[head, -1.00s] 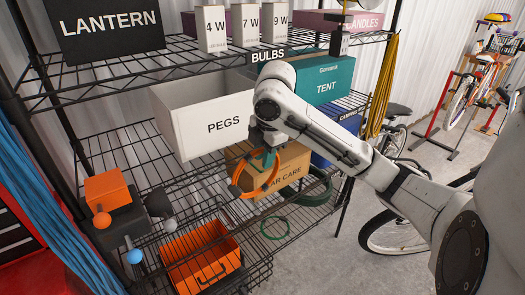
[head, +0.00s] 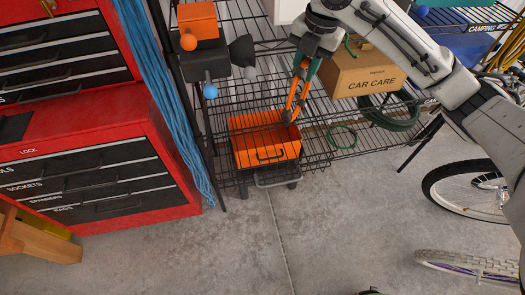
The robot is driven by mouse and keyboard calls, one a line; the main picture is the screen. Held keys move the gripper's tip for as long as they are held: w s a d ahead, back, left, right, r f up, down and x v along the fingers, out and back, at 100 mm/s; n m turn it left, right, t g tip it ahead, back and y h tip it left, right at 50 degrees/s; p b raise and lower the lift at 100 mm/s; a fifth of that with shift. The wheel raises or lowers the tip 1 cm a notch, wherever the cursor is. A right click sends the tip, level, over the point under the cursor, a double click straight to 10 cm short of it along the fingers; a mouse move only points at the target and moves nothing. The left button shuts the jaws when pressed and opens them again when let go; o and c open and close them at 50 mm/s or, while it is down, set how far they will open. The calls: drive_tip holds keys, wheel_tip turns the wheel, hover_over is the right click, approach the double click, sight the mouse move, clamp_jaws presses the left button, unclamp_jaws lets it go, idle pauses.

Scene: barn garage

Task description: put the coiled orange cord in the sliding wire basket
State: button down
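The coiled orange cord (head: 296,92) hangs in my gripper (head: 305,66), seen nearly edge-on as a long narrow loop, its lower end dark. My gripper is shut on its upper part; the fingertips are partly hidden. The cord hangs in front of the shelving, its lower end overlapping the back right of an orange bin (head: 262,135) in the picture; I cannot tell the height between them. The wire basket (head: 277,180) seems to be the low black wire frame around and in front of the orange bin, with a pale handle at its front. Shelf wires partly hide it.
A CAR CARE box (head: 362,76) stands right of the cord. A green hose coil (head: 390,112) and a thin green ring (head: 342,137) lie near it. Blue cords (head: 165,95) hang beside a red tool cabinet (head: 85,165) at left.

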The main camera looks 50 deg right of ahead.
drive_tip(key=w+a+f+n, duration=0.1)
drive_tip(key=w+f, duration=0.2)
drive_tip(key=f, duration=0.6)
drive_tip(key=w+f+n, duration=0.2)
drive_tip(key=w+f, duration=0.1)
drive_tip(key=f, duration=0.6)
drive_tip(key=shift+a+y, duration=0.3)
drive_tip(key=shift+a, duration=0.05)
drive_tip(key=shift+f, duration=0.15)
drive_tip(key=c, duration=0.9)
unclamp_jaws()
wheel_tip(320, 180, up, 12)
drive_tip(key=s+d+b, duration=0.1)
drive_tip(key=shift+s, duration=0.25)
